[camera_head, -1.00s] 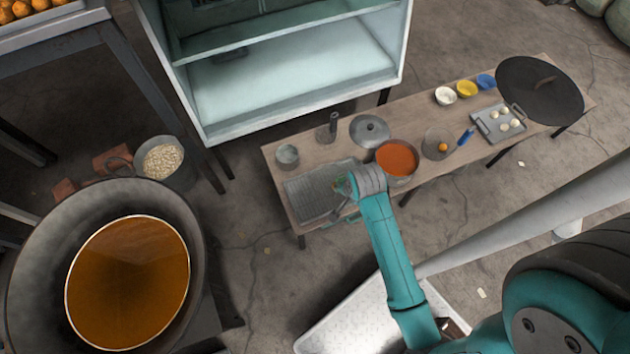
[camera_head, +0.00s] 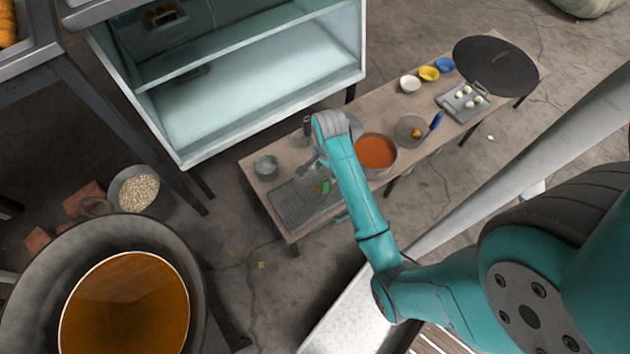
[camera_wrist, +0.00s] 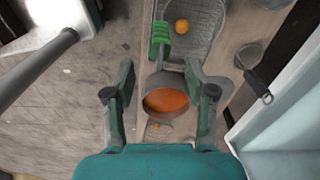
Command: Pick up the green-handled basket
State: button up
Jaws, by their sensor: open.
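A small orange round thing (camera_wrist: 182,26) lies within the mesh. In the head view the green part (camera_head: 324,186) lies at the right part of the grey tray (camera_head: 295,208), partly hidden by my arm. I cannot tell the basket's outline from the tray. My gripper (camera_wrist: 159,70) is open and empty, its two fingers apart on either side of the handle's line. The handle is ahead of the fingertips, not between them.
A pot of orange liquid (camera_head: 378,150) stands right of the tray on the wooden table (camera_head: 250,180). A glass-walled cabinet (camera_head: 250,100) rises behind. A large wok of oil (camera_head: 130,310) is at lower left.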

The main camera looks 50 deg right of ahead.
aim_at(325, 182)
jog(key=shift+a+f, duration=0.1)
jog(key=shift+f, duration=3.8)
grip_shut()
